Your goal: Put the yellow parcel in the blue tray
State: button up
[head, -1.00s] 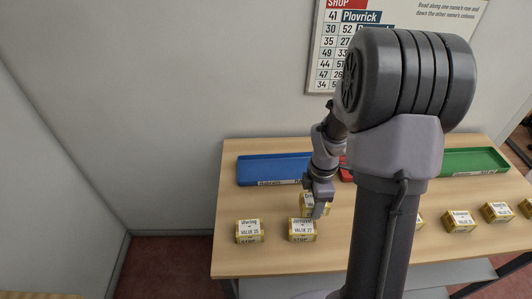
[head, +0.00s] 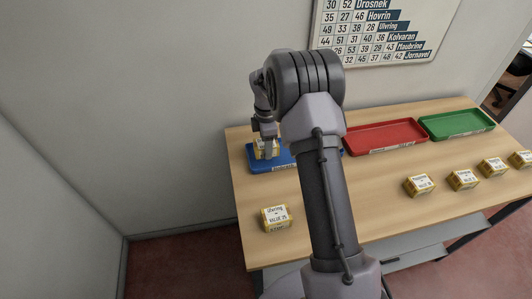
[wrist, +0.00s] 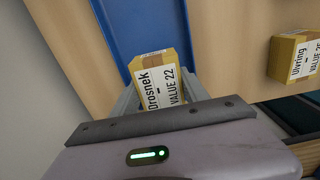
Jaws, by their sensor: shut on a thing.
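My gripper (head: 268,138) is shut on a yellow parcel (head: 266,150) and holds it over the left part of the blue tray (head: 262,168). In the wrist view the held parcel (wrist: 155,75) sits between the fingers, with a white label reading "Drosnek" and "VALUE 22". The blue tray (wrist: 130,22) lies behind it there. I cannot tell whether the parcel touches the tray floor.
Another yellow parcel (head: 276,218), labelled "Ulvring" and "VALUE 25", stands on the table (head: 370,215) in front of the blue tray. Several more stand at the right, such as one parcel (head: 419,185). A red tray (head: 385,136) and a green tray (head: 456,122) are to the right.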

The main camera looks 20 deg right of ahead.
jog(key=shift+w+a+f, duration=0.15)
jog(key=shift+w+f, duration=0.05)
jog(key=shift+f, duration=0.2)
jog(key=shift+f+b, duration=0.65)
jog(key=shift+f, duration=0.65)
jog(key=shift+f, duration=0.2)
jog(key=o, duration=1.5)
